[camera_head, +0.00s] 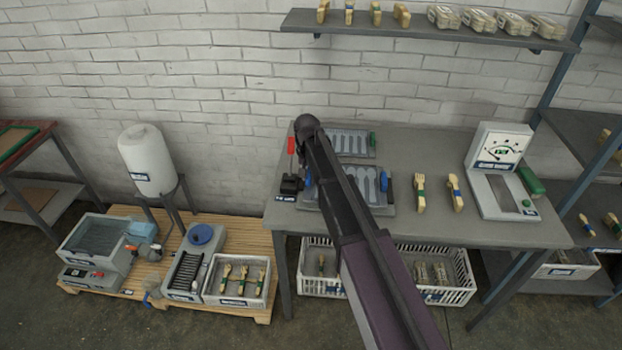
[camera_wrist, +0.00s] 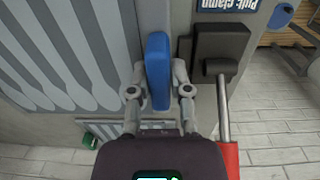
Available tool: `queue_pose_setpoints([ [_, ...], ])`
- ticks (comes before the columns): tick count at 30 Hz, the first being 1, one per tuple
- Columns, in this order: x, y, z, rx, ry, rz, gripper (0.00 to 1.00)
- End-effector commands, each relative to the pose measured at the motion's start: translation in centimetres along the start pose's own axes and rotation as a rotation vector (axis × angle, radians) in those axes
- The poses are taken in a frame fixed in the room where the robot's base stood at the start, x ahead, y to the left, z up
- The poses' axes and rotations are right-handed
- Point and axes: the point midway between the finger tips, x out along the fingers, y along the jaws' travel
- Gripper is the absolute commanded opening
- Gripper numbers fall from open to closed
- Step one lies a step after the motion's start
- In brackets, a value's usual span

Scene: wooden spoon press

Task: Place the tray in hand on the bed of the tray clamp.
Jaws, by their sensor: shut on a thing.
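The grey tray with pale spoon-shaped recesses (camera_wrist: 75,45) fills the left of the wrist view; it also shows on the table in the head view (camera_head: 360,182), partly behind my arm. My gripper (camera_wrist: 157,85) is shut on the tray's blue handle (camera_wrist: 157,50). The tray clamp shows as a black block (camera_wrist: 222,45) with a metal rod and red lever handle (camera_wrist: 231,160); in the head view its block (camera_head: 291,185) is left of the tray. The red lever stands up (camera_head: 291,146). A grey plate shows around the tray; I cannot tell whether they touch.
A second tray with a green handle (camera_head: 350,143) lies behind, near the wall. A wooden fork (camera_head: 420,192) and spoon (camera_head: 455,192) lie to the right, before a dial gauge stand (camera_head: 499,147). The table (camera_head: 440,150) is clear behind them. White crates (camera_head: 450,278) stand below.

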Motion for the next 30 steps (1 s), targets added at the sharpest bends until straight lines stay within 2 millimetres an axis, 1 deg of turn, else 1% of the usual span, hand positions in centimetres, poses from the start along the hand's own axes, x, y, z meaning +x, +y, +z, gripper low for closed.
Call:
queue_pose_setpoints([
  [5,0.1,0.1,-0.9,0.001,0.000,0.001,0.00],
  [10,0.4,0.5,-3.3,0.001,0.000,0.001,0.00],
  [12,1.5,0.4,-2.6,-0.001,0.000,0.001,0.00],
  [19,3.4,0.4,-2.6,0.000,0.000,0.001,0.00],
  [24,3.8,0.4,-2.6,0.000,0.000,0.001,0.00],
  [30,3.8,0.4,-2.6,0.000,0.000,0.001,0.00],
])
